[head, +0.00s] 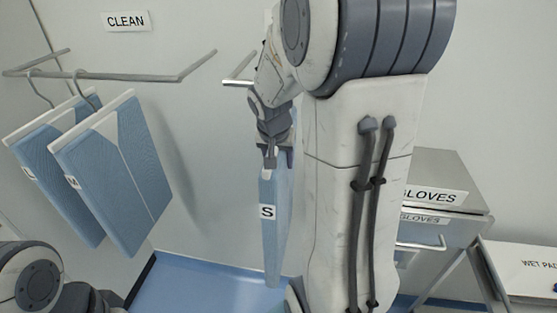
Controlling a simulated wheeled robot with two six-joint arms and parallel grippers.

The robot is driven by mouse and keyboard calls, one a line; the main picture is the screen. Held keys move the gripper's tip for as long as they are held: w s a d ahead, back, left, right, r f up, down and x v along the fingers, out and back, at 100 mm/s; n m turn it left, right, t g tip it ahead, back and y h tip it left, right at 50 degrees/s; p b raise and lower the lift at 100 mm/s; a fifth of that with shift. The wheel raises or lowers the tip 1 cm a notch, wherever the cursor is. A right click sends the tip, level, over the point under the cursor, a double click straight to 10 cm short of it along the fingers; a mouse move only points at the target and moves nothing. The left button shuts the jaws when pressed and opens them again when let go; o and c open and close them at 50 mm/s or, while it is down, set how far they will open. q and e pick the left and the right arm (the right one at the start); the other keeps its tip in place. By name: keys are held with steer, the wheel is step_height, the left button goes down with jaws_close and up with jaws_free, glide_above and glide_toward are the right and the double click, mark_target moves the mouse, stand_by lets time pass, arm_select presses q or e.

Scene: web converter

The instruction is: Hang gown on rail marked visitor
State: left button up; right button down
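A blue gown with an "S" label (272,245) hangs upright, seen nearly edge-on, in the middle of the head view. My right gripper (269,158) is shut on its top end and holds it in the air. A grey rail (238,82) on the back wall shows left of my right arm. The rest of this rail is hidden behind the arm. The sign above it (268,18) is almost wholly covered, so its word cannot be read. Part of my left arm shows at the bottom left; its gripper is out of view.
A rail (130,76) under a "CLEAN" sign (126,21) holds gowns labelled L (58,165) and M (118,185). A "GLOVES" cabinet (440,185) and a "WET PAD" surface (525,265) stand at right. Wall between the rails is clear.

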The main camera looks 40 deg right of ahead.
steer(key=shift+f, duration=0.2)
steer(key=shift+c, duration=0.8)
jaws_free()
steer(key=shift+f, duration=0.1)
